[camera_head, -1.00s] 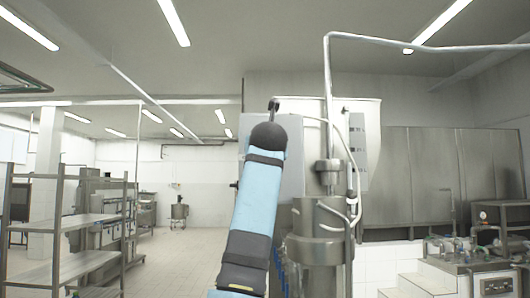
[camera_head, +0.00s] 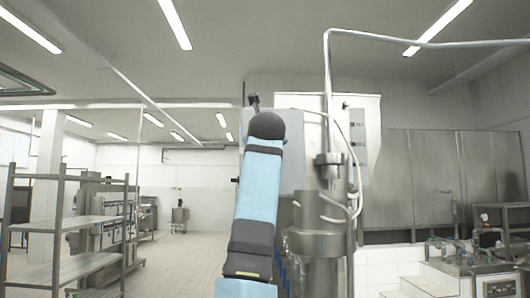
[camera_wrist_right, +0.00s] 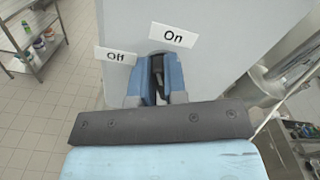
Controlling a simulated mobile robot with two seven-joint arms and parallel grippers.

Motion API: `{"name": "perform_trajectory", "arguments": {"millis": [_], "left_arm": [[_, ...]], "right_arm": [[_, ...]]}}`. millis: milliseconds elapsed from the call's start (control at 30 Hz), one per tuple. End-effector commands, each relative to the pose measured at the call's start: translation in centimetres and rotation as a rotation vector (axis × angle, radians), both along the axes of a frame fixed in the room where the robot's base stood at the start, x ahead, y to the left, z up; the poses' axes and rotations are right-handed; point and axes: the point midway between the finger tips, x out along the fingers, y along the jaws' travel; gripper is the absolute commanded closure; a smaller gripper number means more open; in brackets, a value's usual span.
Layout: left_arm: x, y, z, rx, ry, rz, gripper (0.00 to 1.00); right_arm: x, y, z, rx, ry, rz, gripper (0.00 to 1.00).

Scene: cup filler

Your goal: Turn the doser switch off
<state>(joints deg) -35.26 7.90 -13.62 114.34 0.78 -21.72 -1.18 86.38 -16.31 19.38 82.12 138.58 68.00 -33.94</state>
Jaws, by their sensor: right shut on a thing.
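The doser switch (camera_wrist_right: 157,66) is a dark lever on a pale grey panel (camera_wrist_right: 122,80) in the right wrist view. It lies between the blue fingers of my right gripper (camera_wrist_right: 160,74), which is shut on it. The white "On" label (camera_wrist_right: 173,37) is just above the fingers. The white "Off" label (camera_wrist_right: 115,55) is to their left. The fingers hide much of the switch. In the head view my right arm stands up in front of the panel (camera_head: 290,123) and hides the switch. My left gripper is not in view.
A steel filling machine (camera_head: 315,235) with pipes stands right of my arm. A metal shelf rack (camera_head: 95,222) is at the left. Equipment with valves (camera_head: 475,258) is at the lower right. The tiled floor (camera_head: 165,262) left of my arm is open.

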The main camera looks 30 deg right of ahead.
Motion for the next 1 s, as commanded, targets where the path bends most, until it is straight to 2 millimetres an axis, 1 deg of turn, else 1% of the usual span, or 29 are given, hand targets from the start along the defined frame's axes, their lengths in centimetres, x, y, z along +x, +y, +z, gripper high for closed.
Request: {"name": "perform_trajectory", "arguments": {"millis": [33,500,1000], "left_arm": [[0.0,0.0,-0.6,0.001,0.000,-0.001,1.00],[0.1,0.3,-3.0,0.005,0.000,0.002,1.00],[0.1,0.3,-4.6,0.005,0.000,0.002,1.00]], "right_arm": [[0.0,0.0,-0.2,-0.039,0.017,-0.001,1.00],[0.2,0.4,-0.5,-0.443,0.212,0.000,1.00],[0.3,0.6,-0.9,-0.834,0.402,0.001,1.00]]}}
